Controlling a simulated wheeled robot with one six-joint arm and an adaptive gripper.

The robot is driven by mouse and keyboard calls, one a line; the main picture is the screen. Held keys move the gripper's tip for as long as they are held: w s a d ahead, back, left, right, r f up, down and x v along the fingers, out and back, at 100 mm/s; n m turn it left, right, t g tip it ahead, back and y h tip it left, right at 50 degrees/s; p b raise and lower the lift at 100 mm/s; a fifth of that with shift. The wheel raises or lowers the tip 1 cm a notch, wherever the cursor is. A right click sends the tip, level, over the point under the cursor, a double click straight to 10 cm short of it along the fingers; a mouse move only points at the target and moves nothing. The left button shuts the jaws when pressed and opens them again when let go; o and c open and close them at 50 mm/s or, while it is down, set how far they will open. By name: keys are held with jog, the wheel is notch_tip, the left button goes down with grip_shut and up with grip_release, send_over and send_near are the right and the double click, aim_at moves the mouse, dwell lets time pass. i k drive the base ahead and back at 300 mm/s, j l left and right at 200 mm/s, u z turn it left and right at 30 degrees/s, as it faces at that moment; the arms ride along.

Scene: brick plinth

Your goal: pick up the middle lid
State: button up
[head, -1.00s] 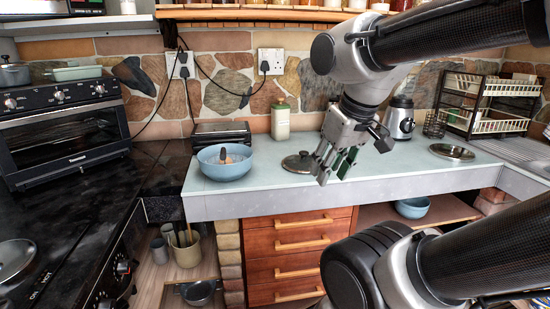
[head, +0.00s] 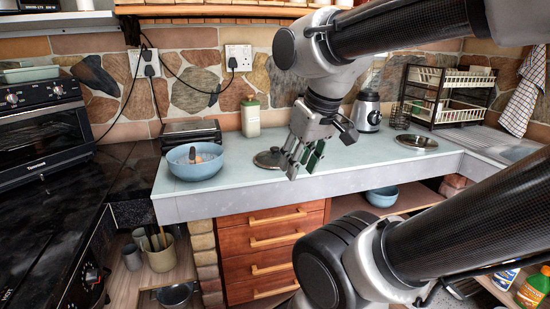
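A dark round lid with a small knob (head: 268,158) lies on the pale counter (head: 235,178), between the blue bowl and my gripper. A second flat round lid or dish (head: 416,142) lies on the counter farther right. My gripper (head: 302,165) points down just right of the knobbed lid, with its fingers apart and nothing seen between them. In the picture its fingers overlap the counter's front edge. It looks apart from the lid, but I cannot tell its exact height.
A blue bowl (head: 195,162) stands left of the knobbed lid. A green-topped canister (head: 250,117) stands behind it. A blender (head: 368,111) and a dish rack (head: 448,95) stand at the back right. Bare counter lies between the two lids.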

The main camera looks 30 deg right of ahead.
aim_at(270, 159)
jog(key=i+l+z, duration=0.6)
jog(key=i, duration=0.35)
